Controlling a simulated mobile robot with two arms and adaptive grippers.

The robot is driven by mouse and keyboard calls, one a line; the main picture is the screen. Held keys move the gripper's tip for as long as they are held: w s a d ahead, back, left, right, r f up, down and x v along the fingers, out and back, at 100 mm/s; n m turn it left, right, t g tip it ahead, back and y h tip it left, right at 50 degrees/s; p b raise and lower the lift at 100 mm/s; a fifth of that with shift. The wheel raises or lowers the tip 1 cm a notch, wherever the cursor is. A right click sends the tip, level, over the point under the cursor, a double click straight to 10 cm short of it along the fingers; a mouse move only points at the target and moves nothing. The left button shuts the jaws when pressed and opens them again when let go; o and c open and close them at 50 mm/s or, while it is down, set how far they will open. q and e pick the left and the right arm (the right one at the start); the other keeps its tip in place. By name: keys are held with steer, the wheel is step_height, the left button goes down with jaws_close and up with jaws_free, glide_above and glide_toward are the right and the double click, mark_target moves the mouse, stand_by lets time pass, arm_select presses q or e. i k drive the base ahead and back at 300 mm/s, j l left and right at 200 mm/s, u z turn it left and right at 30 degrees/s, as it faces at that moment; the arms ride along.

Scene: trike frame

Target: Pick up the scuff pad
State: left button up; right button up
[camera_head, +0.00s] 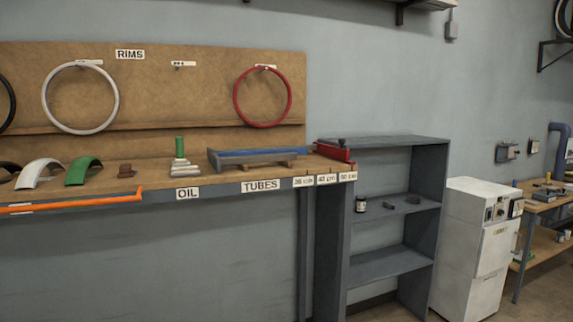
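I cannot tell for certain which thing is the scuff pad. A small dark flat block (388,205) and a larger dark block (413,200) lie on the middle shelf of the grey shelf unit (425,212), to the right of a dark jar (360,204) with a pale label. Neither of my grippers shows in this view.
A white cabinet (475,250) stands right of the shelves. Lower shelf is clear.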

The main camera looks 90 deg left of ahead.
mark_target(125, 171)
steer(key=u, duration=3.65)
steer(key=i+j+u, duration=0.2)
steer(key=i+l, duration=0.05)
steer(key=l, duration=0.05)
